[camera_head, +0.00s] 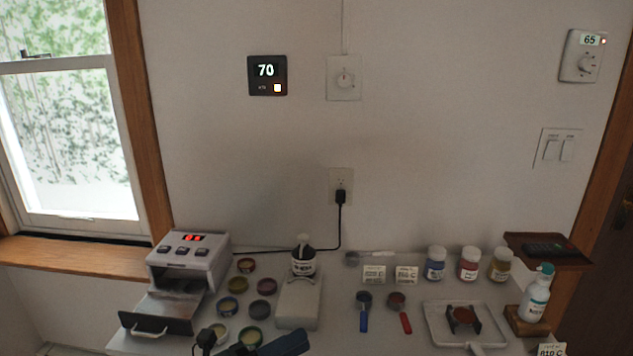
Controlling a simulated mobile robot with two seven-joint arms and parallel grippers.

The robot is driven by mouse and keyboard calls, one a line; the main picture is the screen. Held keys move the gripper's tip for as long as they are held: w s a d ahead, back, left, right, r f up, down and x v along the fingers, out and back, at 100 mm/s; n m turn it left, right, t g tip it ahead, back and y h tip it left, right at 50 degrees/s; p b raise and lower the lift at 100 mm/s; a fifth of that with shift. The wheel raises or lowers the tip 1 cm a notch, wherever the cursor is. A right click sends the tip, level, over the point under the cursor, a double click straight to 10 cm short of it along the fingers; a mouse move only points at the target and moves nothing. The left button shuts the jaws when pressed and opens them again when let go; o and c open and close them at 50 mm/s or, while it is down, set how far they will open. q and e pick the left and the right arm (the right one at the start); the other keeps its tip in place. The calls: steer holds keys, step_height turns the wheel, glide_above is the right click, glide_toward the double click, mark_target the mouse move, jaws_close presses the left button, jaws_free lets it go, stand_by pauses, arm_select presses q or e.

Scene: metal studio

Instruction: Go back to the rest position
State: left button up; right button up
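Dark parts of my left gripper (274,346) show at the bottom edge of the head view, in front of the small jars at the front of the table. Most of it is cut off by the frame, and its fingertips are not clear enough to tell open from shut. I see nothing clearly held in it. My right gripper is not in view.
A wall stands behind.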

arm_select(q)
steer(key=s+a+f+n+y, duration=0.3)
steer(key=f+n, duration=0.4)
steer(key=n, duration=0.3)
steer(key=s+a+f+n+t+y+p, duration=0.1)
steer(key=s+a+f+n+y, duration=0.3)
steer(key=n, duration=0.7)
steer(key=s+a+f+n+y, duration=0.3)
steer(key=s+f+n+y, duration=0.3)
steer(key=f+n+y, duration=0.2)
step_height(320, 180, down, 2)
steer(key=n, duration=0.2)
steer(key=shift+s+a+n+t, duration=0.15)
steer(key=shift+s+n+t, duration=0.15)
steer(key=shift+s, duration=0.1)
